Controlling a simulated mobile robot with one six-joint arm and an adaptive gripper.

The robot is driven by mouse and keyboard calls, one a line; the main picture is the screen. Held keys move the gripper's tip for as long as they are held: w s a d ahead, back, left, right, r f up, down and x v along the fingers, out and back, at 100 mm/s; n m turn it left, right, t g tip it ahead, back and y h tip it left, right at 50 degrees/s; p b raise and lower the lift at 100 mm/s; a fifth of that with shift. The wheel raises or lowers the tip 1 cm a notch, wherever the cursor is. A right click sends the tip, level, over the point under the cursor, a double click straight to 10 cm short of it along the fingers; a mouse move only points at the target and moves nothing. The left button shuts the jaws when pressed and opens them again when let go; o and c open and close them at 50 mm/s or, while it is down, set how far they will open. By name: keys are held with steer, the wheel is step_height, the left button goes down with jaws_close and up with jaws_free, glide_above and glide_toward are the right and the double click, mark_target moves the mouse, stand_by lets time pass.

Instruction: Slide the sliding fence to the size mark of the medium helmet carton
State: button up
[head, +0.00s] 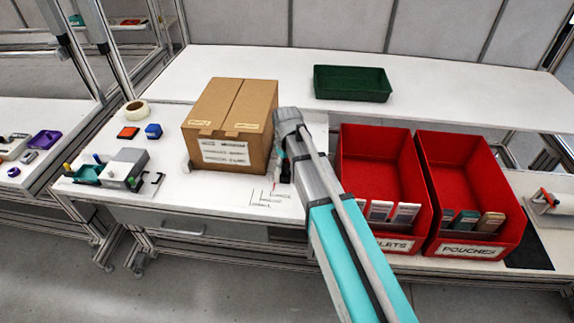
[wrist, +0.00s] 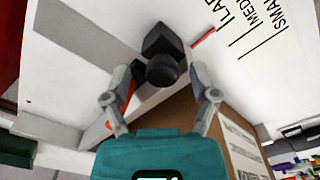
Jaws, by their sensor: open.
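The brown carton (head: 230,120) stands closed on the white bench, with a printed label on its front; part of it shows at the lower right of the wrist view (wrist: 182,118). The sliding fence's black knob (wrist: 162,62) lies between the fingertips of my gripper (wrist: 160,78), which is open around it. A red pointer (wrist: 203,38) sits right of the knob, beside the LARGE line and short of the MEDIUM line among the printed size marks (wrist: 245,38). In the head view my arm hides most of the fence and gripper; the marks (head: 268,198) show in front.
Two red bins (head: 380,150) stand right of my arm. A green tray (head: 352,84) is at the back. A tape roll (head: 136,108), small blocks and a grey fixture (head: 125,168) lie left of the carton. The bench front around the marks is clear.

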steer(key=s+d+m, duration=0.7)
steer(key=s+d, duration=0.8)
steer(key=d, duration=0.3)
steer(key=shift+m, duration=0.4)
steer(key=shift+c, duration=1.2)
steer(key=shift+s, duration=0.2)
